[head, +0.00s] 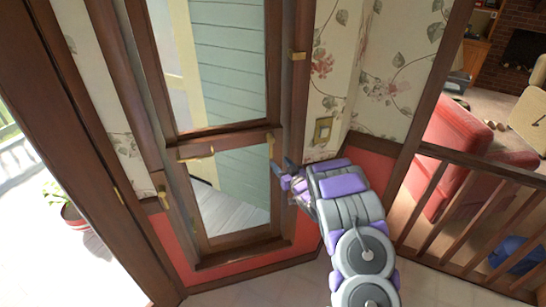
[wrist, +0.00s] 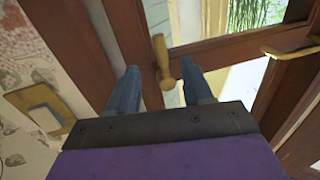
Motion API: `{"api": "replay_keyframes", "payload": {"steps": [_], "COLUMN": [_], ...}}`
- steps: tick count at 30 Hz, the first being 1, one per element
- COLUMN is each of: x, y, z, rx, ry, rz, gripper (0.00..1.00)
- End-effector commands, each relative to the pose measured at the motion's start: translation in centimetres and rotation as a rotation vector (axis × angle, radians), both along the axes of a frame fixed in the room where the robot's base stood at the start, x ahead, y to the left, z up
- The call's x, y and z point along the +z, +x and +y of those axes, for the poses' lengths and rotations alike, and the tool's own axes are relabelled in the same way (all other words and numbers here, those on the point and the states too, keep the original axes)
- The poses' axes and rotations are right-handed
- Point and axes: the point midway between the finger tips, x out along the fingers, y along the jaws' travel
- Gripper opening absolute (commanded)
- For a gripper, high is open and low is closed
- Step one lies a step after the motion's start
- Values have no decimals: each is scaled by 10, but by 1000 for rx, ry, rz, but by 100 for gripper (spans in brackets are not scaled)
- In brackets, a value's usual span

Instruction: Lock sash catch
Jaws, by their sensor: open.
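A wooden-framed sash window (head: 225,132) is in front of me. A brass catch (head: 270,146) is on the right side of its frame, at the height of the middle rail. In the wrist view the brass catch (wrist: 162,60) shows as a short upright lever between and just beyond my fingertips. My gripper (head: 284,170) is open and empty, close below the catch. Its two blue fingers (wrist: 161,82) are spread in the wrist view. I cannot tell if either finger touches the catch. A brass handle (head: 197,158) is on the middle rail; it also shows in the wrist view (wrist: 288,48).
A brass switch plate (head: 323,131) is on the floral wall right of my gripper. Brass fittings are on the right jamb (head: 297,56) and left jamb (head: 163,196). A wooden railing (head: 470,215) stands at right, with a red sofa (head: 460,150) beyond.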

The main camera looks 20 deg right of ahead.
Motion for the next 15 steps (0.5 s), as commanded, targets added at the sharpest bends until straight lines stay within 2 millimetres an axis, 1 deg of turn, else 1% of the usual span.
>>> {"api": "replay_keyframes", "payload": {"steps": [1,6,12,15], "x": [0,1,1,0], "y": [9,33,54,61], "z": [1,3,5,6], "rx": [1,2,2,1], "ry": [0,-2,-1,0], "rz": [-4,-5,-3,-2], "gripper": [51,51,51,51]}}
